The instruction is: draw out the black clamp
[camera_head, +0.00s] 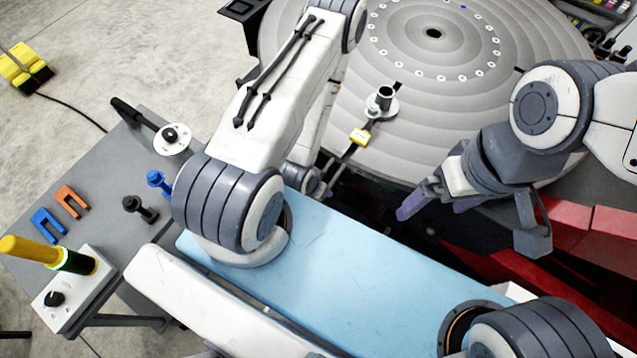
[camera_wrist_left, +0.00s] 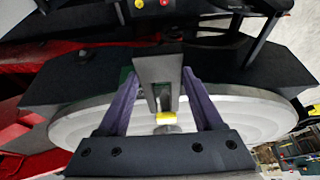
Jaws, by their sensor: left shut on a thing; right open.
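The black clamp (camera_head: 345,155) is a dark bar with a yellow block (camera_head: 359,136) on it, lying at the near edge of the round grey plate (camera_head: 455,120). It points toward a flanged part with a short upright tube (camera_head: 383,98). My left gripper (camera_head: 328,186) is shut on its near end, mostly hidden under my left arm. In the left wrist view a grey slotted piece (camera_wrist_left: 158,68) sits between the purple fingers, with yellow (camera_wrist_left: 165,118) below. I cannot tell how far the clamp reaches under the flange. My right gripper (camera_head: 438,204) is open and empty, right of the clamp.
A grey side table (camera_head: 110,165) at left holds blue (camera_head: 158,180) and black (camera_head: 136,207) knobbed pieces, orange (camera_head: 72,202) and blue (camera_head: 47,224) forks, and a white box (camera_head: 75,290) with a yellow-green post. Red structure (camera_head: 600,230) lies at right. The plate's far side is clear.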

